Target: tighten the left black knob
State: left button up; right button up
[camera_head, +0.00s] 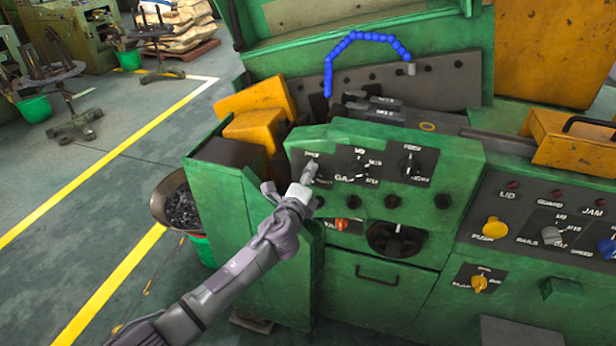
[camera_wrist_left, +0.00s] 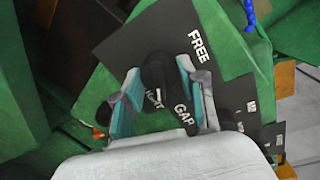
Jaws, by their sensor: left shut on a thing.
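The left black knob (camera_wrist_left: 155,72) sits on a dark label plate (camera_wrist_left: 215,50) marked FREE and GAP in the left wrist view. My left gripper (camera_wrist_left: 160,82) has its two teal-padded fingers on either side of the knob and is shut on it. In the head view my left gripper (camera_head: 308,175) reaches the left plate of the green control panel (camera_head: 375,143) from the lower left, and its fingers mostly hide the knob there. A middle black knob (camera_head: 359,169) and a right black knob (camera_head: 408,167) sit to the right. My right gripper is out of view.
Small black knobs (camera_head: 392,201) line the panel below. Under them are an orange switch (camera_head: 341,224) and a large black dial (camera_head: 394,240). A blue bead chain (camera_head: 350,38) arches behind. Another panel with a yellow push button (camera_head: 494,229) stands right.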

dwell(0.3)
pick_arm(q)
jog(key=o, duration=1.1)
jog(key=shift+d, duration=0.1)
jog(key=shift+o, duration=0.2)
jog(key=v, duration=1.2)
